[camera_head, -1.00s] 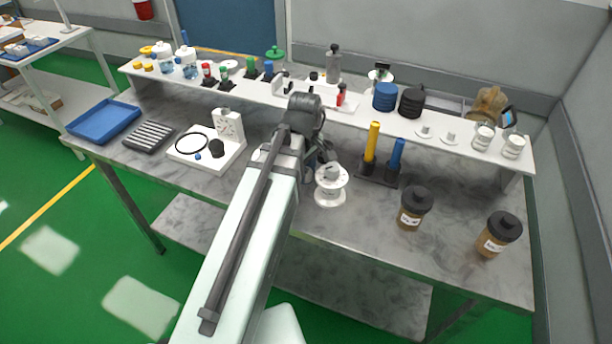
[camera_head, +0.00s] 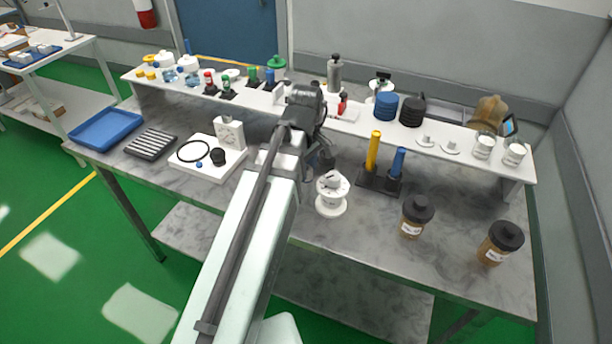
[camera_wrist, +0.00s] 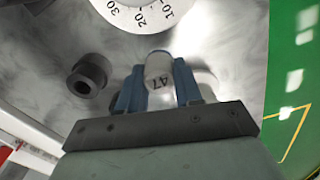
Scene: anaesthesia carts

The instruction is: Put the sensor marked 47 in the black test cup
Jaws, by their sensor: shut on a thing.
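The white sensor marked 47 (camera_wrist: 159,78) is between the two blue fingers of my gripper (camera_wrist: 158,90) in the wrist view, and the jaws are shut on it. Its number faces the camera, upside down. A black cup (camera_wrist: 88,76) with a round opening stands on the grey metal bench, left of the sensor and apart from it. In the head view my arm mostly hides the fingers and the sensor. A small dark shape (camera_head: 326,158) shows beside the wrist there; I cannot tell whether it is the cup.
A white round stand with a numbered dial (camera_wrist: 140,10) is close by; it also shows in the head view (camera_head: 331,207). Behind is a raised white shelf (camera_head: 350,120) with bottles. A blue and yellow post holder (camera_head: 378,182) and two brown jars (camera_head: 411,228) stand right.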

